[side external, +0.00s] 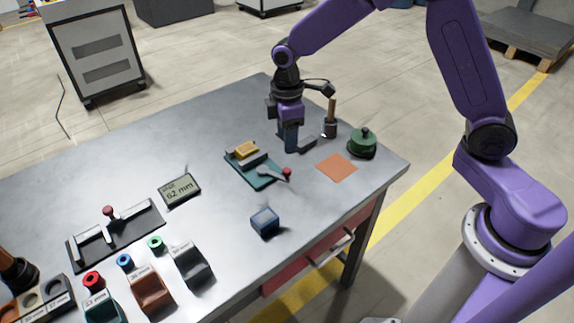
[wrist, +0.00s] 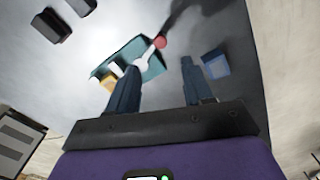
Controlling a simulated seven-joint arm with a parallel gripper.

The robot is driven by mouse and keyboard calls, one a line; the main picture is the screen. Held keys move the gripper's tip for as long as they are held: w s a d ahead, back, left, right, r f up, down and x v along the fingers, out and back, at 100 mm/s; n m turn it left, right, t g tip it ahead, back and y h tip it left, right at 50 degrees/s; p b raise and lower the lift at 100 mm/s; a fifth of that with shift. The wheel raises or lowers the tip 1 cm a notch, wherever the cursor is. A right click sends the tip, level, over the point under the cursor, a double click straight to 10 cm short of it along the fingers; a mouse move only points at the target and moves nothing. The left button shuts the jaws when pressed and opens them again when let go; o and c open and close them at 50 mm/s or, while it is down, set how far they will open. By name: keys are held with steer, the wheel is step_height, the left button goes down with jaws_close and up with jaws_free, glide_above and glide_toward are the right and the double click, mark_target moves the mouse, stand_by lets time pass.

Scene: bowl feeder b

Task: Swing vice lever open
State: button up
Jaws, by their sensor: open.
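The vice (side external: 262,178) is a teal base with grey jaws and a yellow block (side external: 246,149) between or on them. Its lever (side external: 272,175) is a pale bar ending in a red knob (side external: 287,173), which points to the right in the side view. My gripper (side external: 292,147) is just behind and right of the vice, fingers pointing down, apart from the lever. In the wrist view my gripper (wrist: 158,67) has its two fingers spread with nothing between them. The red knob (wrist: 160,41) and vice (wrist: 153,67) show beyond the fingertips, with the left finger covering part of the vice.
A blue box (side external: 265,221) stands in front of the vice. An orange square (side external: 336,167), a green round pot (side external: 362,143) and a wooden-handled tool (side external: 331,120) lie right of my gripper. A display (side external: 179,189) is left. Bins (side external: 150,288) line the front left.

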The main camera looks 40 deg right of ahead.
mark_target(287, 170)
step_height(287, 170, down, 10)
steer(key=shift+r, duration=0.1)
steer(key=shift+c, duration=0.4)
jaws_close()
